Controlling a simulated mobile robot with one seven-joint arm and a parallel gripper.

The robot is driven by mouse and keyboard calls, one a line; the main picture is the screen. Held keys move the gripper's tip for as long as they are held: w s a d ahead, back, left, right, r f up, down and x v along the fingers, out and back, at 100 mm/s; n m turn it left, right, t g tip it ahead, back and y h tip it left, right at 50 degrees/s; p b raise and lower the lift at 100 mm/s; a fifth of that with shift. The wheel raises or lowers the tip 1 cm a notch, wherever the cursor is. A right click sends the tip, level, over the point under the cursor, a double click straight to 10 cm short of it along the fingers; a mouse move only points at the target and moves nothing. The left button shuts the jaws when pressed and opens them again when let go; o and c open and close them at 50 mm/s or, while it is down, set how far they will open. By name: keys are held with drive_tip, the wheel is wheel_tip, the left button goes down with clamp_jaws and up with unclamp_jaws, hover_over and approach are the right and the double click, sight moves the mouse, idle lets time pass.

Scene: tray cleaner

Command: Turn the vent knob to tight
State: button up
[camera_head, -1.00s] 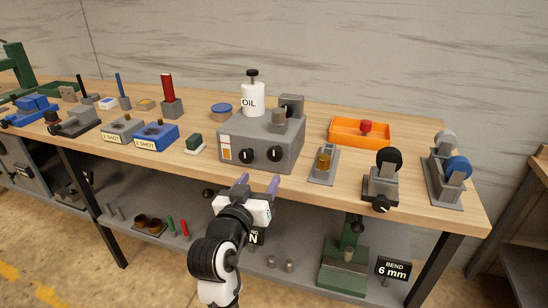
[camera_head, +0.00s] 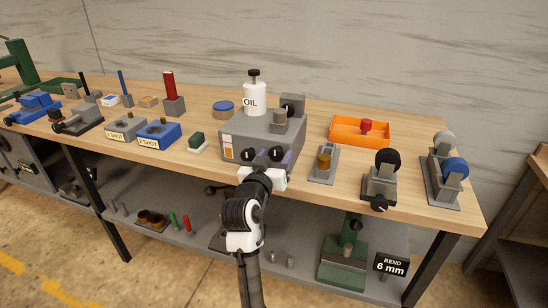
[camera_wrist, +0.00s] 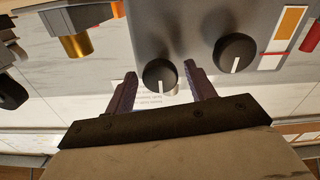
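The grey machine box (camera_head: 238,140) stands on the bench with two black round knobs on its front. The right knob (camera_head: 276,154) also shows in the wrist view (camera_wrist: 158,74), its white mark pointing down there. The left knob (camera_head: 250,153) also shows in the wrist view (camera_wrist: 236,52), beside a label with an orange bar. I cannot read which one is the vent knob. My gripper (camera_head: 276,163) is open at the box front. In the wrist view its purple fingers (camera_wrist: 160,86) stand either side of the right knob, with a visible gap on both sides.
A white oil bottle (camera_head: 254,98) stands on the box. To its right are a brass-topped fixture (camera_head: 323,164), an orange tray (camera_head: 344,142) and a black-wheeled fixture (camera_head: 382,178). A lower shelf (camera_head: 300,235) lies below the bench.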

drive_tip(key=c, duration=0.8)
drive_tip(key=shift+f+m+b, duration=0.15)
drive_tip(key=shift+m+b, duration=0.25)
drive_tip(key=shift+b, duration=0.1)
drive_tip(key=m+b, duration=0.3)
drive_tip(key=shift+f, duration=0.1)
drive_tip(key=m+b, duration=0.3)
drive_tip(key=m, duration=0.1)
drive_tip(key=shift+b, duration=0.4)
drive_tip(key=m+b, duration=0.4)
drive_tip(key=m, duration=0.1)
drive_tip(key=shift+a+m, duration=0.1)
drive_tip(key=shift+m, duration=0.3)
drive_tip(key=shift+m+b, duration=1.55)
drive_tip(key=shift+m, duration=0.35)
drive_tip(key=shift+r, duration=0.2)
